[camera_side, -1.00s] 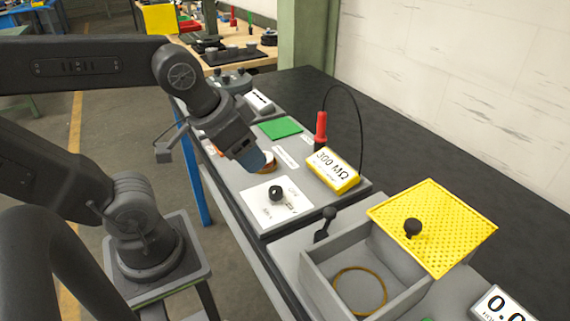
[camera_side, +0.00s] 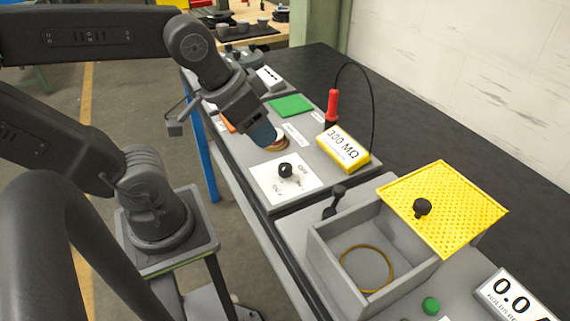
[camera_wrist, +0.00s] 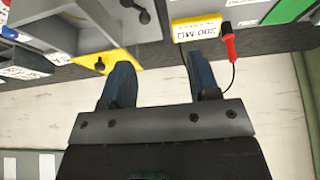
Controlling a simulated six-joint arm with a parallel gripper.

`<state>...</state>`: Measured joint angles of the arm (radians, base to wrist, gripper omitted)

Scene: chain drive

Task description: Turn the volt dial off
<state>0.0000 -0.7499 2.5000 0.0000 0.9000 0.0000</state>
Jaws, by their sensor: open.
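The dial is a black knob (camera_side: 285,171) on a square white plate (camera_side: 287,185) with small lettering I cannot read. My gripper (camera_side: 263,136) is open and empty, above the panel on the far side of the dial in the side view, apart from the knob. In the wrist view its two blue fingers (camera_wrist: 160,75) stand wide apart with nothing between them.
A yellow meter (camera_side: 343,148) with an MΩ readout and a red probe (camera_side: 332,104) on a black cable stand behind the dial. A grey box (camera_side: 320,265) with a yellow perforated lid (camera_side: 450,205) and a black lever (camera_side: 336,196) lie right of it. A green pad (camera_side: 291,105) lies beyond.

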